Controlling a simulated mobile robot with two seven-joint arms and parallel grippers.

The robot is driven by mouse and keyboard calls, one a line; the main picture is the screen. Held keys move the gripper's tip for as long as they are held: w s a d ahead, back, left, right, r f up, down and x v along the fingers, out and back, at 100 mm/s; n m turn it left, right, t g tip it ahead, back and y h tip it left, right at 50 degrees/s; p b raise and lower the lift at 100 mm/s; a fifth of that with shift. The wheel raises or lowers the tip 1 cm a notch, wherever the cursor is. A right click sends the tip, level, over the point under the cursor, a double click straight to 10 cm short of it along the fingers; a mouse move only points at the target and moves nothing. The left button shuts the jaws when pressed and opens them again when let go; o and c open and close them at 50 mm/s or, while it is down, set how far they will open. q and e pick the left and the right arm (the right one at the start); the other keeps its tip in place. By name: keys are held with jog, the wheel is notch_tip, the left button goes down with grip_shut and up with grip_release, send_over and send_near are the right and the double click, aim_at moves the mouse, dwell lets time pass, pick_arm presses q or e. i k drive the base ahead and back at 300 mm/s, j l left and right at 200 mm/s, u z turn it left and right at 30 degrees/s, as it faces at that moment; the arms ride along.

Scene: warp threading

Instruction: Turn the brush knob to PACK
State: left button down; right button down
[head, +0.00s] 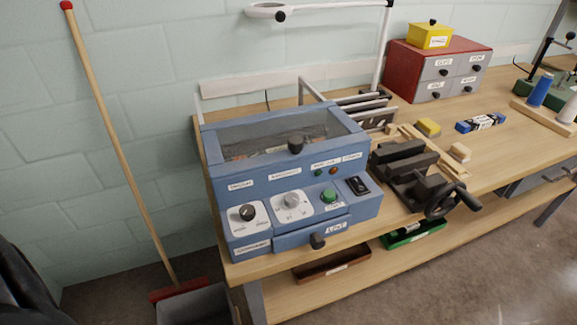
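A blue machine (300,238) with a clear lid (285,132) stands on the left end of the wooden workbench. Its sloped front has a black knob (248,212) on a white dial plate at left and a grey knob (292,200) on a second white plate. A green button (329,195) and a black switch (358,185) sit to the right. The dial labels are too small to read, so I cannot tell which knob is the brush knob or where it points. The lid looks shut. Neither of my grippers is in view.
A black vise (425,190) stands right of the machine on the workbench (500,160). Behind are a red drawer box (400,70) and a lamp (268,10). A broom (125,165) leans on the wall at left, by a grey bin (195,305). Floor before the bench is clear.

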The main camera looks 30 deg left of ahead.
aim_at(247, 212)
jog(key=j+u, duration=0.1)
jog(key=u, duration=0.65)
jog(key=i+j+u, duration=0.1)
jog(key=u, duration=0.3)
